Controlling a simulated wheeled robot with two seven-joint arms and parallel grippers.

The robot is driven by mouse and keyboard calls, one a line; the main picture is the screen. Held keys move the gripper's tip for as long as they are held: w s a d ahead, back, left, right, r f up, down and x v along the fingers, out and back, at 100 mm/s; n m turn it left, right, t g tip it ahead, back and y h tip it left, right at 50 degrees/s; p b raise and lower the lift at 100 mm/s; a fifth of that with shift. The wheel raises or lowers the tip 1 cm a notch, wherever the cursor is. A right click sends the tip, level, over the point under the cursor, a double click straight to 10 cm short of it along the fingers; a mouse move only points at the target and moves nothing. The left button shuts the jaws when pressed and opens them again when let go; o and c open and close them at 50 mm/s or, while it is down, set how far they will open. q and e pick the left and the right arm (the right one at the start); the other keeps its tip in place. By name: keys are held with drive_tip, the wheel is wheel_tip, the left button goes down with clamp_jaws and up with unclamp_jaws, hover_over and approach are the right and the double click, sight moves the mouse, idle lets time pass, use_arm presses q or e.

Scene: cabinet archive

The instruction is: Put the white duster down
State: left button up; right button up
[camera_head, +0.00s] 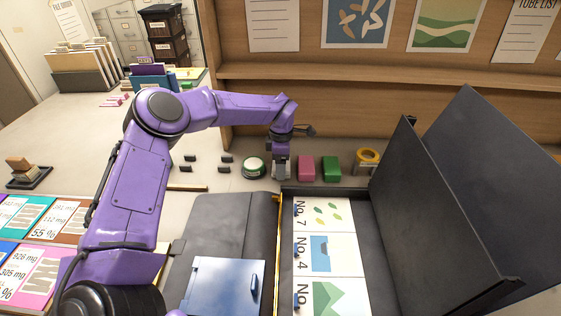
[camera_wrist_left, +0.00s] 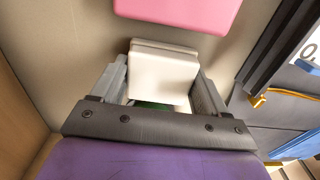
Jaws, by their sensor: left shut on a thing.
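My left gripper (camera_head: 281,168) reaches down at the back of the desk. It is shut on a white duster (camera_wrist_left: 162,78), which sits between its two fingers in the left wrist view; a bit of green shows beneath it. In the head view the duster (camera_head: 281,174) is small and partly covered by the gripper, low by the desk surface. I cannot tell whether it touches the desk. A pink block (camera_head: 306,168) is just right of it, with a clear gap in the wrist view. My right gripper is not in view.
A green block (camera_head: 331,169) and a yellow tape roll (camera_head: 367,157) stand farther right. A round white-and-green thing (camera_head: 253,168) is close on the left. A wooden shelf (camera_head: 380,78) rises behind.

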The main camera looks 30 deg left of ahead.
use_arm(q)
drive_tip(key=shift+a, duration=0.1)
drive_tip(key=shift+s+f, duration=0.1)
drive_tip(key=shift+f, duration=0.05)
drive_tip(key=shift+f, duration=0.1)
drive_tip(key=o, duration=0.9)
drive_tip(key=shift+o, duration=0.2)
drive_tip(key=shift+r, duration=0.45)
wheel_tip(320, 180, up, 12)
drive_tip(key=b, duration=0.1)
drive_tip(key=shift+f+b, duration=0.2)
drive_tip(key=shift+b, duration=0.15)
